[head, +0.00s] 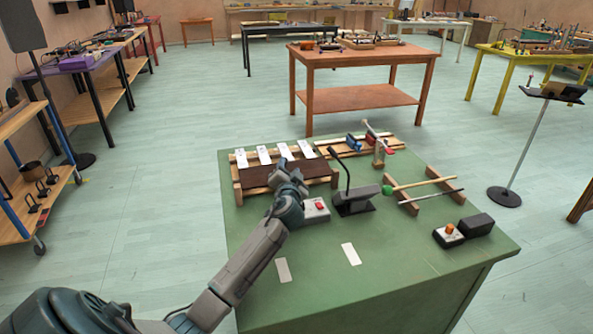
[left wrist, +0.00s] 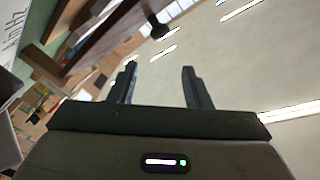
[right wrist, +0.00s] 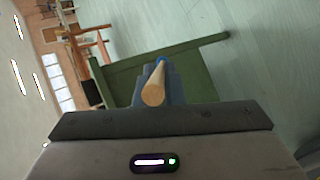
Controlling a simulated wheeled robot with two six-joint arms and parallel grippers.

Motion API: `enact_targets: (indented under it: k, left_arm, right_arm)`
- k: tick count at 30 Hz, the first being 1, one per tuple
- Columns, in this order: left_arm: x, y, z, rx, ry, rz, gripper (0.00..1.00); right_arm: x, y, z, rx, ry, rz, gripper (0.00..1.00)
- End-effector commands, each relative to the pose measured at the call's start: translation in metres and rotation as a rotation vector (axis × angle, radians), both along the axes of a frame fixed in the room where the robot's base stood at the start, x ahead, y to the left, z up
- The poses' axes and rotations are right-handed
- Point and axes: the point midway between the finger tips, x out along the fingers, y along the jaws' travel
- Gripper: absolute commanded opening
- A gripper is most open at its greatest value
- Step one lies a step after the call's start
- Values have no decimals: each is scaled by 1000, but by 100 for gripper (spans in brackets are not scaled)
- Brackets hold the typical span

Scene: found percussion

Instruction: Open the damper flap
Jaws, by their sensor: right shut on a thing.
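A dark brown panel (head: 262,176), which looks like the damper flap, lies along the front of a wooden frame (head: 238,194) on the green table. Several white labelled plates (head: 264,155) show behind it. My left gripper (head: 288,168) is over the panel's right part and hides some of it; I cannot tell whether they touch. In the left wrist view its fingers (left wrist: 160,88) stand apart with nothing between them. My right gripper (right wrist: 155,90) is shut on a pale wooden stick (right wrist: 153,95) with a blue tip. The right gripper is outside the head view.
On the green table (head: 420,265), a red-button box (head: 315,209), a black gooseneck device (head: 353,200) and a mallet rack (head: 432,174) stand right of my left gripper. An orange-button box (head: 448,235) is at the right edge. The front of the table is mostly clear.

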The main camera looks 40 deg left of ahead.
Motion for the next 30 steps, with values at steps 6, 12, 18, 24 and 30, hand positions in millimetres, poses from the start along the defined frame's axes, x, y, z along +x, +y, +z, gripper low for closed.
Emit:
enact_targets:
  k: [6, 12, 18, 24, 30]
  left_arm:
    - [-2, -1, -2, -2, 2, 0, 44]
    - [-21, -16, -4, -3, 3, -2, 44]
    - [-57, -42, -5, -4, 2, -2, 44]
    - [-84, -63, -5, -3, 1, -1, 44]
    - [-96, -71, -4, -1, 1, 0, 44]
  right_arm:
    - [0, 0, 0, 0, 0, 0, 0]
    - [0, 0, -4, 0, 0, 0, 0]
    - [0, 0, -9, 0, 0, 0, 0]
    - [0, 0, -13, 0, 0, 0, 0]
    - [0, 0, -14, 0, 0, 0, 0]
